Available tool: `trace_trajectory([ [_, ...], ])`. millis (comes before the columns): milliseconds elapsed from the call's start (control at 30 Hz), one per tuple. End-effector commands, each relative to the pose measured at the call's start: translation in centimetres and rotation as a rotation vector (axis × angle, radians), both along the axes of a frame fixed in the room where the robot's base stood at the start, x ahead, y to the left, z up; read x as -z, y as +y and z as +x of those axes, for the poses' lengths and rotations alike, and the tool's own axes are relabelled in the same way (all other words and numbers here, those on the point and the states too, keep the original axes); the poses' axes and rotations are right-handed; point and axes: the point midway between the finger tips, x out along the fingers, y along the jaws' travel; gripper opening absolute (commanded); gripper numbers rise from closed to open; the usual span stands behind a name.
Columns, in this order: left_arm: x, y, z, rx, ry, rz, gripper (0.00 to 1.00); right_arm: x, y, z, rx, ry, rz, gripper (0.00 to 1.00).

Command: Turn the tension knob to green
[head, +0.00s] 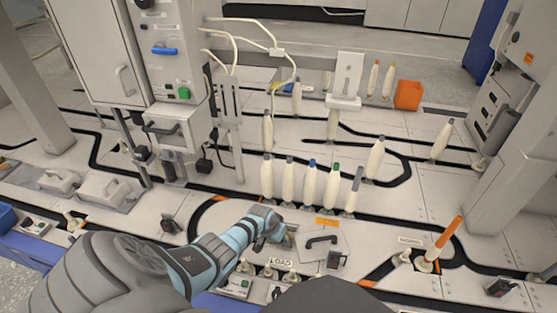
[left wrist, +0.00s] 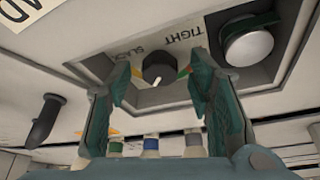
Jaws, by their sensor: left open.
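The tension knob (left wrist: 158,68) is a small black round knob in a recessed light panel, seen in the left wrist view. Lettering reading SLACK and TIGHT stands beside it, upside down in this view. My left gripper (left wrist: 166,92) has teal fingers spread apart, one to each side of the knob, with visible gaps. In the head view my left gripper (head: 275,236) is low over the work surface near the LOAD label, and hides the knob.
Several cream bobbins (head: 310,186) stand behind the gripper. A black handle (head: 322,239) lies to its right, and an orange-topped post (head: 446,237) stands further right.

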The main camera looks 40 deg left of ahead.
Motion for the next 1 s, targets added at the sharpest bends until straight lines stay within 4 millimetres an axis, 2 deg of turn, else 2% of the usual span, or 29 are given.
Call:
trace_trajectory([
  [167, 0.0, 0.0, 0.0, 0.000, 0.000, 0.000, 0.47, -0.1, 0.0, 0.0, 0.000, 0.000, 0.000, 0.40],
  [267, 0.0, 0.0, 0.0, 0.000, 0.000, 0.000, 0.35, 0.0, 0.0, 0.0, 0.000, 0.000, 0.000, 0.40],
  [467, 0.0, 0.0, 0.0, 0.000, -0.001, 0.000, 0.03, 0.0, 0.0, 0.0, 0.000, 0.000, 0.000, 0.40],
  [500, 0.0, 0.0, 0.0, 0.000, -0.001, 0.000, 0.00, 0.0, 0.0, 0.0, 0.000, 0.000, 0.000, 0.40],
  [800, -0.1, 0.0, 0.0, -0.037, -0.001, 0.001, 0.00, 0.1, 0.0, 0.3, 0.002, -0.012, 0.001, 0.40],
  [1000, -0.3, -0.1, 0.1, -0.136, -0.001, 0.000, 0.00, 2.0, -0.2, 0.5, 0.015, -0.012, 0.006, 0.40],
])
